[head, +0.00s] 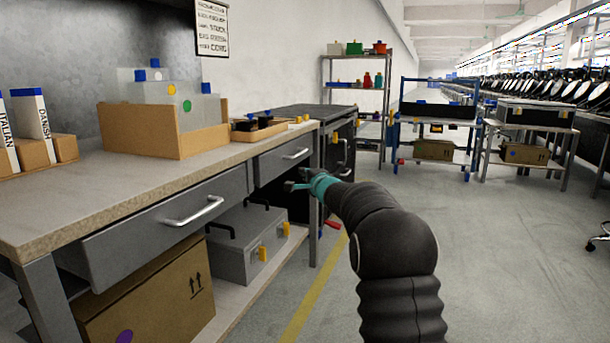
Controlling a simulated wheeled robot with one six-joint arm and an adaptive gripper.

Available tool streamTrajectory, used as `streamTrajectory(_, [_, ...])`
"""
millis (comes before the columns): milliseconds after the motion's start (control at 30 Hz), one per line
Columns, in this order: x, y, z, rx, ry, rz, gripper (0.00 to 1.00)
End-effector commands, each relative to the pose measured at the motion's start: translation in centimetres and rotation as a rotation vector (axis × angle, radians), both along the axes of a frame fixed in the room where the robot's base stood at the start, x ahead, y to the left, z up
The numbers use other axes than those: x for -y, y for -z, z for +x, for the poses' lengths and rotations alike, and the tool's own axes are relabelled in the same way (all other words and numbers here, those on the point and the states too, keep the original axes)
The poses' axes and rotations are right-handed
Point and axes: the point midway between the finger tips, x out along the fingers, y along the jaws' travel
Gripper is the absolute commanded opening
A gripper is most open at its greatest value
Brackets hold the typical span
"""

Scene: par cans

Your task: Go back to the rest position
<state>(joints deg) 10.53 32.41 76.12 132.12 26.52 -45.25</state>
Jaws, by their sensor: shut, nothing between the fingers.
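My gripper (294,186) is at the end of my dark arm, near the middle of the head view. It is shut and I see nothing held in it. It shows in front of the workbench (120,197), below the benchtop's right end and near the far drawer (283,157). I cannot tell how far it is from the drawer front. A teal band sits just behind the fingers.
Carts (437,120) and a shelf rack (357,87) stand behind.

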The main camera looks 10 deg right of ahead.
Motion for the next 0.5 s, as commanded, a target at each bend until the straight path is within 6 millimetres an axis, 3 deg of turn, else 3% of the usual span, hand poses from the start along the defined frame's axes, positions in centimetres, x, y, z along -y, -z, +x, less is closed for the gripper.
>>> streamTrajectory(167, [-0.1,-0.1,-0.5,-0.001,-0.006,0.046,0.0])
streamTrajectory(267, [-1.1,0.6,-0.8,-0.02,-0.055,0.05,0.0])
streamTrajectory(367, [-2.7,3.9,-1.6,-0.089,-0.124,0.011,0.0])
streamTrajectory(500, [-5.3,8.4,-4.7,-0.208,-0.244,-0.077,0.0])
